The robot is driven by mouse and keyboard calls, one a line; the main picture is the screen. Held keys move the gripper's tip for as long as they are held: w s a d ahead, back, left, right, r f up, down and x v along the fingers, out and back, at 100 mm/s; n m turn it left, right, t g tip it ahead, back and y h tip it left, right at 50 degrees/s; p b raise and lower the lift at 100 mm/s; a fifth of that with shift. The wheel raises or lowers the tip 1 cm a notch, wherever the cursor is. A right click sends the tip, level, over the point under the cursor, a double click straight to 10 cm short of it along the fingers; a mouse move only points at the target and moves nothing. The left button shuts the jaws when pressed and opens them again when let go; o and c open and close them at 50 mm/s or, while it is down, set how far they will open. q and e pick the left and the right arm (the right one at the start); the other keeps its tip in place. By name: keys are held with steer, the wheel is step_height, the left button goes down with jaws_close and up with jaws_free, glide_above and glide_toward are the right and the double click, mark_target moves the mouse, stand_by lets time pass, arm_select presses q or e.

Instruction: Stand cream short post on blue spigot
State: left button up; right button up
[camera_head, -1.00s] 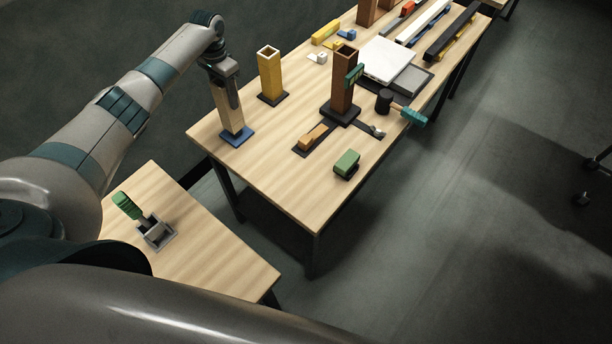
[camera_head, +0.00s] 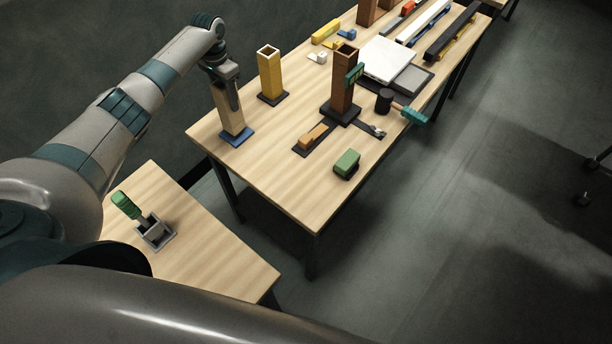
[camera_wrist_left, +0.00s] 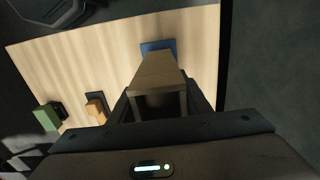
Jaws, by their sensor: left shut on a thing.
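The cream short post (camera_head: 231,121) is a pale hollow square column. It stands nearly upright over the blue spigot's base plate (camera_head: 247,140) at the near left corner of the long table. My left gripper (camera_head: 229,98) is shut on the post's upper part from above. In the left wrist view the post (camera_wrist_left: 160,72) runs away from the gripper (camera_wrist_left: 160,108) to the blue plate (camera_wrist_left: 152,45). Its foot appears to meet the plate, but I cannot tell if it is fully down. The spigot itself is hidden. My right gripper is out of view.
A yellow post (camera_head: 270,76) on a dark base stands close behind. A brown post (camera_head: 343,85) with a green clip stands to the right. An orange block (camera_head: 313,134), a green block (camera_head: 347,162) and a mallet (camera_head: 413,115) lie nearby. The table's front middle is clear.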

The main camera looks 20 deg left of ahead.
arm_select(q)
steer(key=shift+f+b, duration=0.55)
steer(key=shift+f, duration=0.55)
stand_by(0.5)
steer(key=o, duration=1.4)
steer(key=shift+s+f, duration=0.1)
steer(key=shift+r, duration=0.2)
steer(key=shift+r+p, duration=0.9)
steer(key=shift+r, duration=2.85)
steer(key=shift+r, duration=0.1)
